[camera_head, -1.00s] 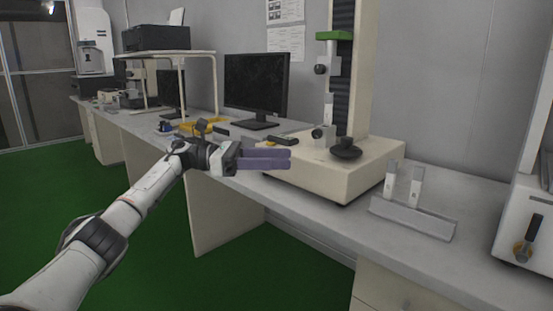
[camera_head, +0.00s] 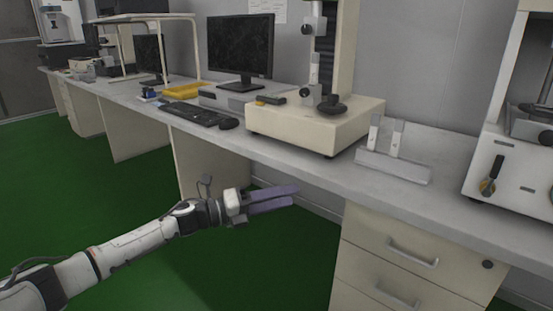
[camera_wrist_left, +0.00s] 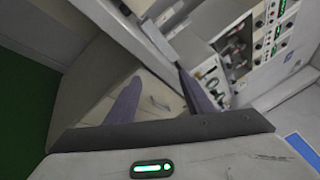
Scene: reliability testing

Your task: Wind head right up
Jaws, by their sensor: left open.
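A cream test stand (camera_head: 314,127) with a tall column (camera_head: 341,50) is on the bench. A black round handwheel or knob (camera_head: 332,105) sits on top of its base. A small head-like fitting (camera_head: 313,25) with a dark knob is on the column; the column's top is cut off. My left gripper (camera_head: 296,195) has two purple fingers, apart and empty, pointing right. In the head view it appears in front of and below the bench edge, clear of the stand. Its fingers also show in the left wrist view (camera_wrist_left: 159,76). My right gripper is out of view.
A slotted metal holder with two upright pieces (camera_head: 393,167) stands right of the stand. A white machine with a lever (camera_head: 492,175) is at far right. Drawers (camera_head: 405,260) are below the bench.

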